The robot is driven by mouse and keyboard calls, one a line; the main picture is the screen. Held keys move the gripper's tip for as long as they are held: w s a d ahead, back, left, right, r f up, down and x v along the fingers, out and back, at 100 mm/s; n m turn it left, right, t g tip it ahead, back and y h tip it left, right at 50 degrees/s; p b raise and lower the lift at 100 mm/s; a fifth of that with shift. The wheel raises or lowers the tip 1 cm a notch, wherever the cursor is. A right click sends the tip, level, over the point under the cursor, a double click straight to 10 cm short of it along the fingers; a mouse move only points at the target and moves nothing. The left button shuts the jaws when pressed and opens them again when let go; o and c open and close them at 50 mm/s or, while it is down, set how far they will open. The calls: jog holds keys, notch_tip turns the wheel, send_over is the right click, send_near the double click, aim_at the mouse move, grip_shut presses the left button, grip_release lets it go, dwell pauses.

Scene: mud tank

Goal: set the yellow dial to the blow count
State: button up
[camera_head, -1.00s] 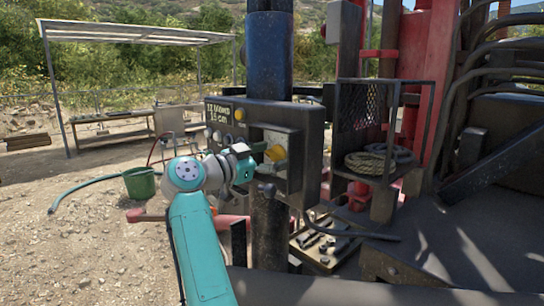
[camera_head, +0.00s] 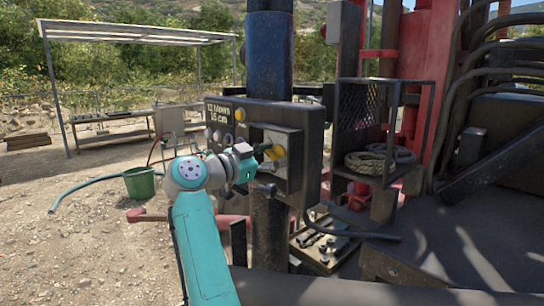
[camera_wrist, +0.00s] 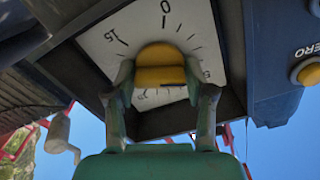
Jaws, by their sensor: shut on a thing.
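The yellow dial (camera_head: 277,153) sits on a pale plate (camera_head: 289,138) on the front of a dark control box. My gripper (camera_head: 266,152) reaches it from the left in the head view. In the wrist view my gripper (camera_wrist: 158,78) is shut on the yellow dial (camera_wrist: 160,58), one finger on each side. Other numbers are partly hidden by the fingers. I cannot tell where the dial points. A board (camera_head: 225,112) above reads 12 blows, 15 cm.
A round yellow button (camera_wrist: 308,72) marked ZERO sits beside the scale; in the head view it is at the box's upper left (camera_head: 239,115). A mesh cage (camera_head: 361,112) with coiled rope stands to the right. A green bucket (camera_head: 140,183) is on the ground at left.

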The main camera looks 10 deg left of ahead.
jog(key=m, duration=0.3)
jog(key=shift+m, duration=0.4)
jog(key=m, duration=0.3)
jog(key=shift+f+m, duration=0.1)
jog(key=shift+m, duration=0.2)
jog(key=m, duration=0.4)
jog(key=shift+f+m, duration=0.1)
jog(key=shift+m, duration=0.2)
jog(key=m, duration=0.3)
jog(key=shift+m, duration=0.3)
jog(key=m, duration=0.4)
jog(key=shift+f+m, duration=0.1)
jog(key=shift+m, duration=0.2)
jog(key=m, duration=0.3)
jog(key=shift+f+m, duration=0.1)
jog(key=shift+m, duration=0.2)
jog(key=m, duration=0.4)
jog(key=shift+m, duration=1.8)
